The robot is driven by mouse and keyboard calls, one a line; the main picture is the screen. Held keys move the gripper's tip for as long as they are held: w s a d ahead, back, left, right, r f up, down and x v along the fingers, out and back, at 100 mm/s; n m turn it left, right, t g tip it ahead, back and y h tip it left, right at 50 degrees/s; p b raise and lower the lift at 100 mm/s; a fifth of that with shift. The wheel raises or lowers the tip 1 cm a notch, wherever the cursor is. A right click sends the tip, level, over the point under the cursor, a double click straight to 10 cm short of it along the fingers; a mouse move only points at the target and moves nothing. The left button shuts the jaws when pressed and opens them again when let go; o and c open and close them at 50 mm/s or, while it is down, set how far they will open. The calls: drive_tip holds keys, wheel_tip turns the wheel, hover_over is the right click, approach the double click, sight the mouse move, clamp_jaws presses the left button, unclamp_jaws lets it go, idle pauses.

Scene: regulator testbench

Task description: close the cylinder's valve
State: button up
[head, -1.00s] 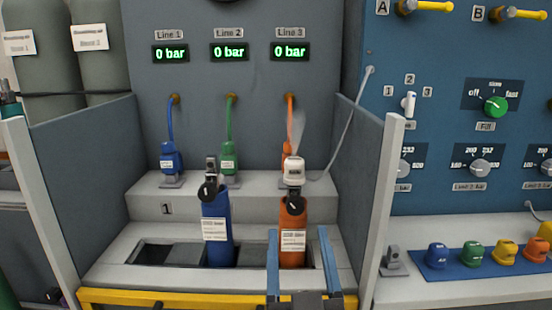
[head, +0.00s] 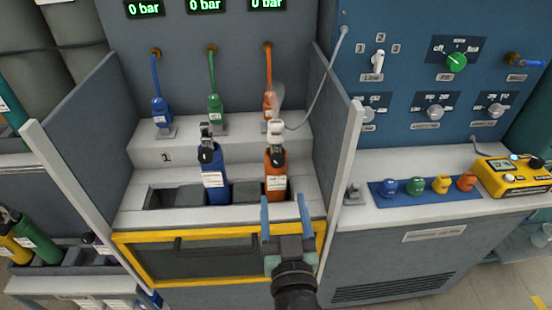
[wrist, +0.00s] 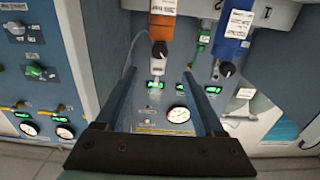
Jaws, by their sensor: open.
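An orange cylinder (head: 276,165) stands upright in a slot of the bench in the head view, with a black valve knob (head: 277,155) and a white fitting (head: 276,130) on top. A faint grey plume shows beside the fitting. The wrist view shows the orange cylinder (wrist: 162,27) and its black knob (wrist: 160,49) upside down. A blue cylinder (head: 216,192) with its own black knob (head: 206,155) stands to the left. My gripper (head: 285,202) is open and empty, in front of the orange cylinder and below its knob in the picture. Whether the valve is open I cannot tell.
Grey side walls (head: 335,130) flank the bench, and a yellow-framed door (head: 215,283) is at its front. Blue, green and orange hoses hang at the back. A blue mat (head: 425,192) with several coloured knobs lies on the right counter, beside a yellow device (head: 515,178).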

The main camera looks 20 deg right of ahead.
sight(278, 163)
drive_tip(key=p+x, duration=0.1)
drive_tip(key=x, duration=1)
drive_tip(key=shift+w+d+p, duration=0.1)
drive_tip(key=shift+p, duration=0.3)
clamp_jaws()
